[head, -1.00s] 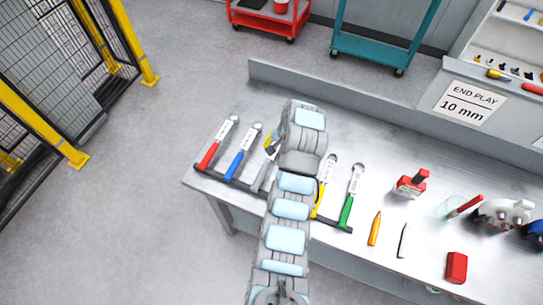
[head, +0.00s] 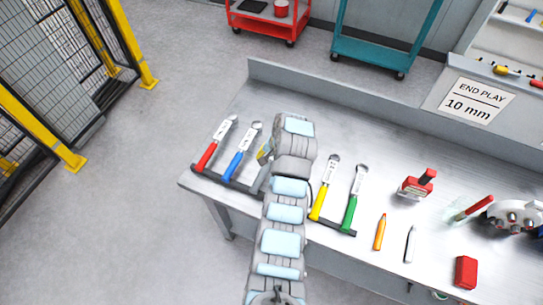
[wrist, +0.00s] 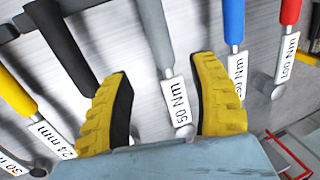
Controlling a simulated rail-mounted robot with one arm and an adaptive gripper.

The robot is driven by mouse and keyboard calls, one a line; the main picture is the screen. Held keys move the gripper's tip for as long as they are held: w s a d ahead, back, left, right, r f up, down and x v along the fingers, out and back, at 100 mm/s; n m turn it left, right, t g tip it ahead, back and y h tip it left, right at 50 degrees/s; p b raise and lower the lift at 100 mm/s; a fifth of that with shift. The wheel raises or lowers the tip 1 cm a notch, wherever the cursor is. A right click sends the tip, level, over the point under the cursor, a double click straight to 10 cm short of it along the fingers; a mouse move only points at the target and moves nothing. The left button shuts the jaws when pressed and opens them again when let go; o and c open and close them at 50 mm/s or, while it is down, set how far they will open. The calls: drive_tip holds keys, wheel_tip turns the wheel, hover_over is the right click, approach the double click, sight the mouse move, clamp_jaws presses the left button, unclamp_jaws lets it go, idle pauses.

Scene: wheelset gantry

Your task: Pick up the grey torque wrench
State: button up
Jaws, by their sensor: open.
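The grey torque wrench (wrist: 157,35) has a grey handle and a white 50 Nm label on its shaft. In the wrist view its shaft lies between the two yellow-padded fingers of my gripper (wrist: 168,105), with gaps on both sides. My gripper is open and holds nothing. In the head view the grey handle (head: 262,179) shows just left of my arm, which hides much of the wrench. A yellow finger pad of my gripper (head: 265,152) peeks out there.
Close beside are a blue-handled wrench (wrist: 233,20), a red-handled one (wrist: 290,12), a dark-handled tool (wrist: 62,42) and a yellow-handled one (wrist: 16,93). A green-handled tool (head: 350,212) lies farther right. The bench behind the row is clear.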

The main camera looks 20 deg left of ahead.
sight(265, 169)
drive_tip(key=shift+p+x, duration=0.35)
drive_tip(key=shift+x, duration=1.4)
drive_tip(key=shift+p+x, duration=0.6)
drive_tip(key=shift+x, duration=1.95)
drive_tip(key=shift+a, duration=0.15)
clamp_jaws()
